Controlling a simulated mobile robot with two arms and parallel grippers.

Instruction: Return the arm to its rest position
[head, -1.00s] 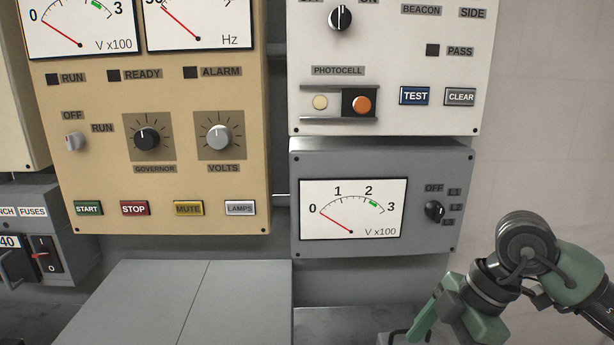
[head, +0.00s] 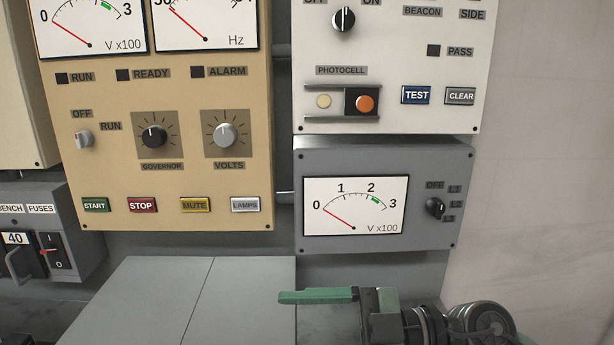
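My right arm comes in at the bottom right of the head view. One long green finger shows from the side. I cannot see whether the fingers are apart or together. Nothing shows in its grip. It appears clear of the panels. My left arm and gripper are not in view.
A beige generator panel (head: 185,90) with knobs and START, STOP, MUTE and LAMPS buttons is at left. A white panel (head: 390,45) hangs above the meter box. A grey cabinet top (head: 150,300) lies below. A switch box (head: 80,230) is at far left.

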